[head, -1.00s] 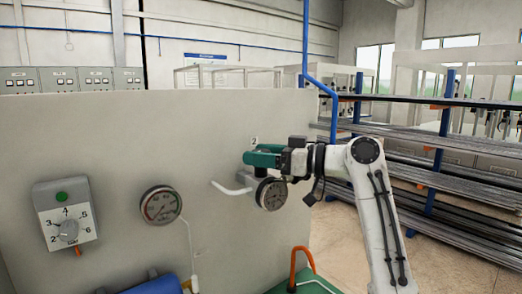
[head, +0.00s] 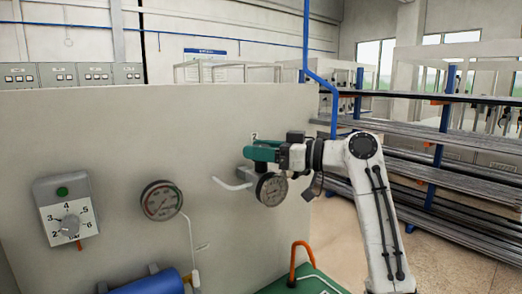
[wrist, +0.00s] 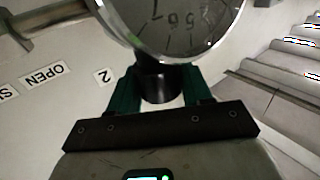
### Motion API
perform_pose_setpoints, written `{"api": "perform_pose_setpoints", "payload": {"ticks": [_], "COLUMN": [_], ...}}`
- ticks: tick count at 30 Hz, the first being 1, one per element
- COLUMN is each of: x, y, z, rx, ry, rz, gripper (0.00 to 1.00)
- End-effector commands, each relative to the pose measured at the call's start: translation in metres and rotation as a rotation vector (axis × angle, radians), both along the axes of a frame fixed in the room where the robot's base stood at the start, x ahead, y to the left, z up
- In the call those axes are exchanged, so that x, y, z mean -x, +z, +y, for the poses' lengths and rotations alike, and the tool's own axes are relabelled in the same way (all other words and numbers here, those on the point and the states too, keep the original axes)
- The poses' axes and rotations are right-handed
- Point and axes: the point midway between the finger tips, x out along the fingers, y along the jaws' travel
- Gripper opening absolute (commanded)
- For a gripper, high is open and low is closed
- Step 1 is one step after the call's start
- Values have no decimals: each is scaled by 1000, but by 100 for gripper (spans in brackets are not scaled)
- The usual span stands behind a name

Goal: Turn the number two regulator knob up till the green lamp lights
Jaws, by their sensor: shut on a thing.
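My gripper (head: 262,151) has its teal fingers at the panel under the "2" label (head: 254,135). In the wrist view my gripper (wrist: 160,92) is shut on the black round number two knob (wrist: 158,84), one finger on each side. In the head view the fingers hide the knob. A round gauge (head: 271,189) sits just below the fingers. It also shows, upside down, in the wrist view (wrist: 185,20); its needle cannot be read. A green lamp (head: 62,191) on the box at the left looks dull, not clearly lit.
The grey panel (head: 130,115) carries a numbered dial (head: 68,224) and a second gauge (head: 161,200) at the left. A white pipe (head: 232,185) juts out left of the gripper. An orange handle (head: 301,258) stands below. Racks of bars (head: 450,160) are at the right.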

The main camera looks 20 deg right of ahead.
Motion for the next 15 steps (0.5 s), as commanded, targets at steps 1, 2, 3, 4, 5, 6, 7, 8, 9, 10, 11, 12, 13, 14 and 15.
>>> {"api": "perform_pose_setpoints", "payload": {"ticks": [1,2,3,4,5,6,7,8,9,10,11,12,13,14,15], "x": [0,0,0,0,0,1,1,1,1,1,1,1,1,1,1], "y": [0,0,0,0,-1,0,-1,-1,-1,-1,0,-1,0,0,0], "z": [0,0,0,1,1,1,1,1,1,1,2,2,2,2,2], "rx": [1,1,1,1,1,1,1,1,2,1,1,2,2,0,1], "ry": [-7,-13,-22,-31,-43,-60,-76,-93,-117,-138,-159,-189,-213,-237,-270], "rz": [-1,-1,-1,-1,-2,-2,-2,-3,-2,-3,-4,-2,-4,-4,-3], "gripper": [18,18,18,18,18,18,18,18,18,18,18,18,18,18,18]}}
